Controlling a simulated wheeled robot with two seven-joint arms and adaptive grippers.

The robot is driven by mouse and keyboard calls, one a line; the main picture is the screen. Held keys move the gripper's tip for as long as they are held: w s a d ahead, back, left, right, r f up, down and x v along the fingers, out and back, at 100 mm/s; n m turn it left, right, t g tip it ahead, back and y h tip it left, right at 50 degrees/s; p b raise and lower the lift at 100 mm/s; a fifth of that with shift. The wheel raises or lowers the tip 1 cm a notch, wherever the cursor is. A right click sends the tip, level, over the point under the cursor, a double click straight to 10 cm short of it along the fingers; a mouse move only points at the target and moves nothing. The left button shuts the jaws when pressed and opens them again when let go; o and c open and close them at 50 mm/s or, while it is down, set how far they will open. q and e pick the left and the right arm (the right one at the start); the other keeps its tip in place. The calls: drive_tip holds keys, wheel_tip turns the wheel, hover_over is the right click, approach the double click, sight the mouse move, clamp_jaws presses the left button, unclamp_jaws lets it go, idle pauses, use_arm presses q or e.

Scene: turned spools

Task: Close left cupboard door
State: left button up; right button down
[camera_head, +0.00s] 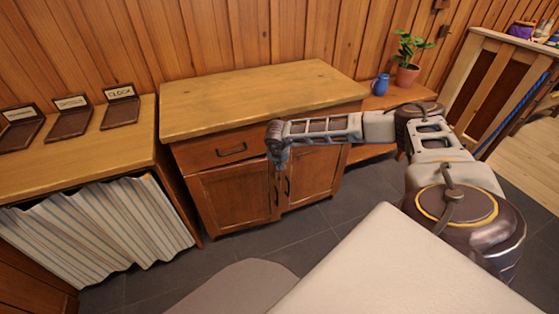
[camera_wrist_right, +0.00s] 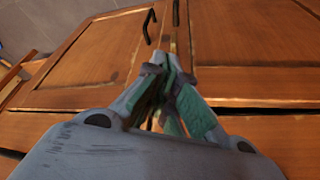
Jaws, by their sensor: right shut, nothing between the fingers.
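The right door (camera_head: 316,172) looks shut. Dark handles sit near the middle seam. My right gripper (camera_head: 279,166) points down at the front near that seam, below the drawer, shut and empty. In the right wrist view, the shut fingers (camera_wrist_right: 165,68) are before the door seam, with the left door (camera_wrist_right: 252,45) on the right; contact is unclear. My left gripper is out of view.
A low shelf with a striped curtain (camera_head: 98,222) adjoins the left side and bears three small sign stands. A blue jug (camera_head: 381,84) and a potted plant (camera_head: 407,74) stand on the right. Dark tiled floor (camera_head: 325,222) is clear before the cupboard.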

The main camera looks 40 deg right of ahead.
drive_tip(key=v, duration=1)
drive_tip(key=shift+r, duration=0.35)
drive_tip(key=shift+s+a, duration=0.1)
